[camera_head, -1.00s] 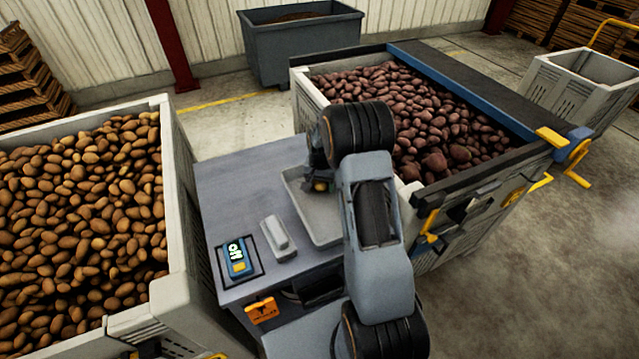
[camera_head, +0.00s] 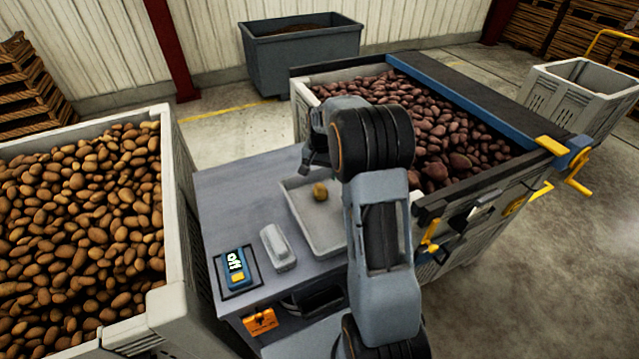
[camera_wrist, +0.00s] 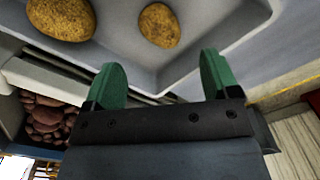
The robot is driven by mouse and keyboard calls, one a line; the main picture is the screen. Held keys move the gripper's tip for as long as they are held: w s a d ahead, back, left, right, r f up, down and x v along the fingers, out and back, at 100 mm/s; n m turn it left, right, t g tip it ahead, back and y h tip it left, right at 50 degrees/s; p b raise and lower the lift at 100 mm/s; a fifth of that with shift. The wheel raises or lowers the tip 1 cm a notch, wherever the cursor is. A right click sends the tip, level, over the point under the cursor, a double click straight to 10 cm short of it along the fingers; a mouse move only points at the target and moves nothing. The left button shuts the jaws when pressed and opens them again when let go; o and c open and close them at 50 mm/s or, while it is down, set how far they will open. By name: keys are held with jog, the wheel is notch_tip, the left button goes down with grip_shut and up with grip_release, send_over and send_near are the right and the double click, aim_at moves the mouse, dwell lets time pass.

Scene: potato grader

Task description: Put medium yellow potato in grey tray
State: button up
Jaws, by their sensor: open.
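The grey tray (camera_head: 292,212) lies on the bench, partly behind my arm. A yellow-brown potato (camera_head: 320,191) lies in it. In the wrist view, the tray (camera_wrist: 215,35) holds two yellow-brown potatoes, a larger one (camera_wrist: 62,16) at the left and a smaller one (camera_wrist: 158,25) at the middle. I cannot tell which one shows in the head view; the other is hidden by my arm there. My gripper (camera_wrist: 162,78) is open and empty, its green fingers apart from both potatoes. In the head view, my gripper (camera_head: 308,163) is above the tray's far-left edge.
A small pale block (camera_head: 278,247) and a blue switch device (camera_head: 236,268) reading "off" sit on the bench (camera_head: 228,190). A crate of brown potatoes (camera_head: 175,200) stands at left, a crate of reddish potatoes (camera_head: 304,110) at right. A grey bin (camera_head: 300,62) stands behind.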

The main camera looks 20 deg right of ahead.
jog(key=shift+r, duration=0.95)
jog(key=s+a+r+n+t, duration=0.2)
jog(key=s+a+r+n, duration=0.1)
jog(key=s+a+r, duration=0.45)
jog(key=s+a+n+t, duration=0.1)
jog(key=s+a+n, duration=0.1)
jog(key=s, duration=0.6)
jog(key=s+a+r+n, duration=0.1)
jog(key=s+a+n, duration=0.1)
jog(key=s, duration=0.5)
jog(key=shift+s+n+t, duration=0.35)
jog(key=shift+n+t, duration=0.05)
jog(key=shift+n, duration=0.1)
